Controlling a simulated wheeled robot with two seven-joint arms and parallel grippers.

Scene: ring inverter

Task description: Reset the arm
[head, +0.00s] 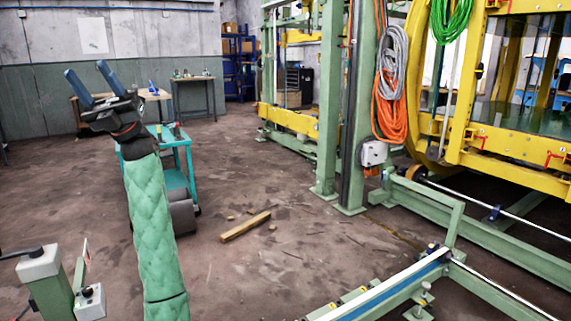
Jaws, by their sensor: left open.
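My left arm in its green padded sleeve rises in the left of the head view. My left gripper (92,84) is at its top, with two blue fingers spread apart and nothing between them. It is held up in the air, in front of the teal cart and the back tables in the picture. My right arm and right gripper are not in view.
A teal cart (178,181) stands behind my left arm. A wooden beam (245,226) lies on the open floor. The green post (328,95) and yellow ring machine (455,120) fill the right. A green-grey control box (42,270) stands at lower left.

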